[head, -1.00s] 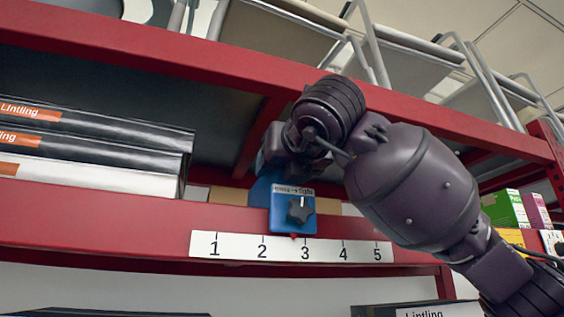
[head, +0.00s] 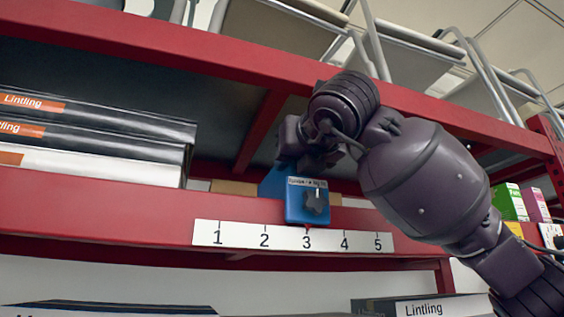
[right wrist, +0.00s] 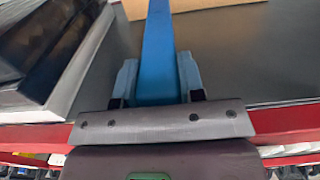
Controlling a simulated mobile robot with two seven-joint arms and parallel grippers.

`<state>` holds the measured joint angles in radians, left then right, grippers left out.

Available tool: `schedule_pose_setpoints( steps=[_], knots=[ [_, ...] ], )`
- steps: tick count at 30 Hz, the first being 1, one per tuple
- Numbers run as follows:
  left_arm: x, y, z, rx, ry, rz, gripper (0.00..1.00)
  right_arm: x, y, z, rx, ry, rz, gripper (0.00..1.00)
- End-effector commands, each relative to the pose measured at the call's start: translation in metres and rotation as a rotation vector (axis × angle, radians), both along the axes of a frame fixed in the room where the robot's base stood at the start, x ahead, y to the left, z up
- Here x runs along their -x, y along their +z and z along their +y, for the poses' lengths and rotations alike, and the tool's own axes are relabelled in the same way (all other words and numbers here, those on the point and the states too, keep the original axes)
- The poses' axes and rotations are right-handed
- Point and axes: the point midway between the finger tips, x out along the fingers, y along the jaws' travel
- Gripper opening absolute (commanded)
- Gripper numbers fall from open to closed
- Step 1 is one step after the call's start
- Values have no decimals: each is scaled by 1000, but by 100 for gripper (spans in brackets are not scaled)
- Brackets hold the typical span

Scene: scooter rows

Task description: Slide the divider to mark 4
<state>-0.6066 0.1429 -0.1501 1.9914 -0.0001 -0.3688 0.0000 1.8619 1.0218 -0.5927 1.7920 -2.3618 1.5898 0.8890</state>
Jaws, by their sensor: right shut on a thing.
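The blue divider (head: 294,207) stands on the front beam of the red shelf, with a dark star knob (head: 316,201) on its front. Its small red pointer sits at mark 3 on the white scale strip (head: 230,233), which is numbered 1 to 5. Mark 4 (head: 344,242) is just to the right. My right gripper (head: 298,163) is above and behind the divider's front block. In the right wrist view its jaws (right wrist: 157,85) are shut on the divider's upright blue plate (right wrist: 157,45). My left gripper is not in view.
Flat Lintling boxes (head: 95,140) are stacked on the shelf left of the divider. Green and pink boxes (head: 512,202) stand far right. A cardboard piece (head: 232,187) lies behind the divider.

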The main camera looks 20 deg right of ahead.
Motion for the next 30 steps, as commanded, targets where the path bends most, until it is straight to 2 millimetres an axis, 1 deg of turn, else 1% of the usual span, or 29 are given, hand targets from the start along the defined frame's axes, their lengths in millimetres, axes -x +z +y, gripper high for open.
schedule_pose_setpoints(
  steps=[1, 3, 7, 10, 18, 19, 21, 23, 24, 30],
  knots=[
    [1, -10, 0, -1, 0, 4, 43, -1, -2, -15, -4, -6, -4, 0],
    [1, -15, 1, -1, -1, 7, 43, -2, -2, -31, -4, -5, -5, 0],
    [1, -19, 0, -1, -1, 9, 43, -2, 0, -52, -2, -4, -5, 0],
    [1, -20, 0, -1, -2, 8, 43, -1, 1, -57, -1, -2, -7, 0],
    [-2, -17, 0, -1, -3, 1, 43, 0, 2, -57, 0, -1, -8, 0],
    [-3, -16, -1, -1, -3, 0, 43, 0, 2, -57, 0, -1, -8, 39],
    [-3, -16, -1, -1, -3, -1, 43, 0, 2, -57, 0, -1, -8, 50],
    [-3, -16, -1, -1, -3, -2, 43, -1, 2, -57, 0, -1, -7, 59],
    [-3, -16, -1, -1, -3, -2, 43, -1, 2, -57, 0, -1, -7, 62],
    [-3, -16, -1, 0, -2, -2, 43, -1, 1, -57, 0, -1, -5, 62]
  ],
)
